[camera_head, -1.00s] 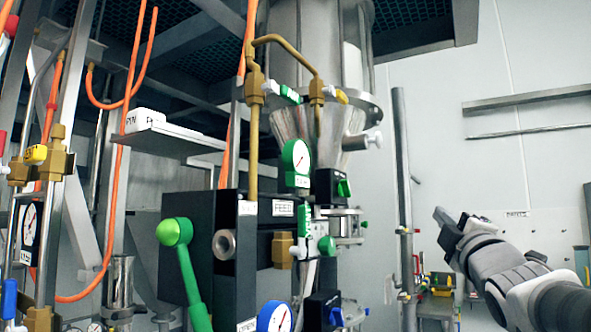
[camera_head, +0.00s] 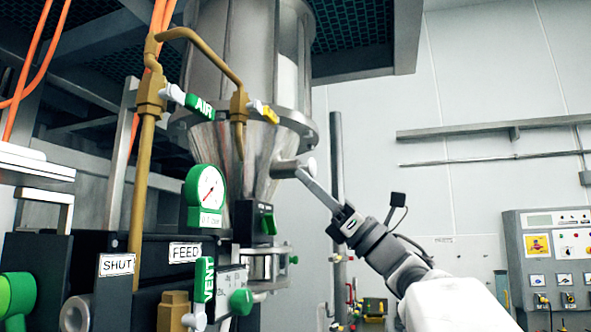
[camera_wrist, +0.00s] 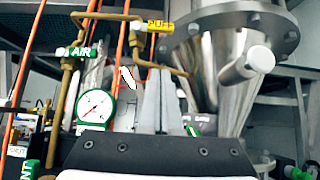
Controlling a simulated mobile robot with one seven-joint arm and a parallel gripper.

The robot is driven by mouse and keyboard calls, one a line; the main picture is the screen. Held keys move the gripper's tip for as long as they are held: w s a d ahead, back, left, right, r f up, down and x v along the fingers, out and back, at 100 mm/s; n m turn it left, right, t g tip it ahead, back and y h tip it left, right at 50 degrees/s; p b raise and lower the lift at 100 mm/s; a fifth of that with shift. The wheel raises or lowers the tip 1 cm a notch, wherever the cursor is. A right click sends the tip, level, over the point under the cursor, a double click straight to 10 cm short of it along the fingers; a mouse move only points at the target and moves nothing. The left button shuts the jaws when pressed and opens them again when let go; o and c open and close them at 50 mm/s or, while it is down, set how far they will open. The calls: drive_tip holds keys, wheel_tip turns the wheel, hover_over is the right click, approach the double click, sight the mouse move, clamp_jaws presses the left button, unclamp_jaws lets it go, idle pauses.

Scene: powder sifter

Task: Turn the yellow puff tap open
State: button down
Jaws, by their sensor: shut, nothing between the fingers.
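The puff tap (camera_head: 270,115) has a small yellow handle on a brass fitting at the lower end of a bent brass pipe, beside the steel hopper. In the wrist view its yellow handle, lettered PUFF (camera_wrist: 160,27), lies sideways at the top, above and beyond my fingers. My gripper (camera_head: 302,173) is shut and empty, below and to the right of the tap in the head view. Its fingers (camera_wrist: 160,78) point up towards the tap in the wrist view, and it appears apart from it.
The green AIR tap (camera_head: 200,106) sits just left of the puff tap. The steel hopper (camera_head: 225,155) and its side port (camera_head: 285,169) are close to my gripper in the picture. A green gauge (camera_head: 206,190) and green VENT handle (camera_head: 205,279) stand lower left. A control panel stands far right.

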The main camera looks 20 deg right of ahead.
drive_tip(key=p, duration=0.4)
approach(268, 122)
drive_tip(key=w+a, duration=0.2)
drive_tip(key=a, duration=0.1)
drive_tip(key=shift+w+a+r+p, duration=0.15)
drive_tip(key=shift+r+p, duration=0.45)
drive_tip(key=shift+r, duration=0.4)
drive_tip(key=shift+w+a+r+p, duration=0.1)
drive_tip(key=shift+a+r+p, duration=0.1)
drive_tip(key=shift+r+p, duration=0.6)
drive_tip(key=shift+d+r+b, duration=0.15)
drive_tip(key=shift+r+b, duration=0.05)
drive_tip(key=shift+b, duration=0.1)
drive_tip(key=shift+n+g+y, duration=0.4)
drive_tip(key=shift+n+g, duration=0.1)
